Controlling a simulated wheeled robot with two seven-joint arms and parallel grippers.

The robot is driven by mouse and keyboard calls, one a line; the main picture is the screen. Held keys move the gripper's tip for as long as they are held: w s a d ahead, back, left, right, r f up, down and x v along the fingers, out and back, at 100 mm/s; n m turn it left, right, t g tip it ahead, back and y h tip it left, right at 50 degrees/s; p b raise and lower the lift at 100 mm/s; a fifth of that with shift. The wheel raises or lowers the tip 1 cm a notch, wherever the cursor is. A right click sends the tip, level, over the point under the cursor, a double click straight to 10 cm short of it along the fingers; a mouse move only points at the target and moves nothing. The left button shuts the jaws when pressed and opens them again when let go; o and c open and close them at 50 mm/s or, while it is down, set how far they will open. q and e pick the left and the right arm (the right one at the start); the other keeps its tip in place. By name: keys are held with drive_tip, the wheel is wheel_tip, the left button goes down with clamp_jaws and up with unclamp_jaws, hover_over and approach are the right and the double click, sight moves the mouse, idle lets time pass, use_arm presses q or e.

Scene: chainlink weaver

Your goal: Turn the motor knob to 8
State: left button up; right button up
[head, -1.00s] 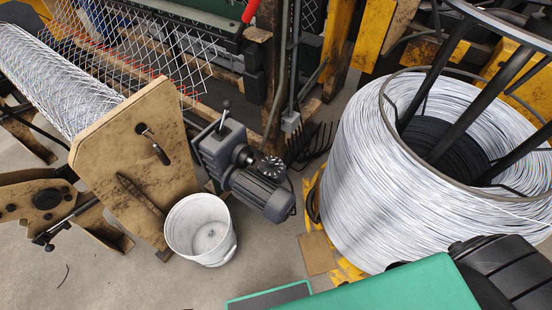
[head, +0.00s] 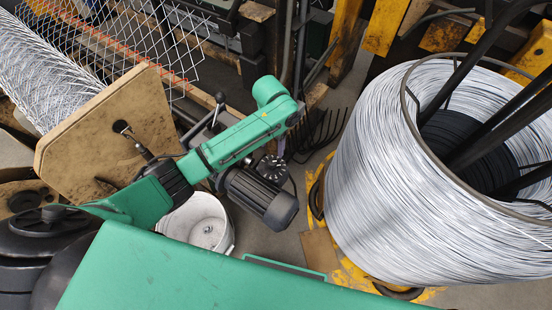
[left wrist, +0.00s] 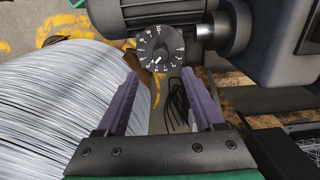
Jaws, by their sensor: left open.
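The motor knob (head: 271,168) is a round black dial with white marks, on top of the grey motor (head: 258,198). In the left wrist view, the knob (left wrist: 160,48) faces me at the top middle, and the motor (left wrist: 165,12) shows behind it. The numbers are too small to read surely. My left gripper (head: 286,147) is just beyond the knob in the head view, its fingers partly hidden by the arm. In the left wrist view, its purple fingers (left wrist: 159,75) are open, with empty space between them; the knob appears just past the tips. My right gripper is not in view.
A large wire coil (head: 440,190) stands at the right on a yellow base. A white bucket (head: 203,222) is below the motor. A tan machine plate (head: 95,140) with a mesh roll (head: 45,75) is at the left. A lever (head: 219,104) rises behind my arm.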

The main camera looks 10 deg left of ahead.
sight(272, 162)
use_arm(q)
wheel_tip(272, 162, down, 10)
drive_tip(key=shift+w+r+b, duration=0.15)
drive_tip(key=shift+b, duration=0.35)
clamp_jaws()
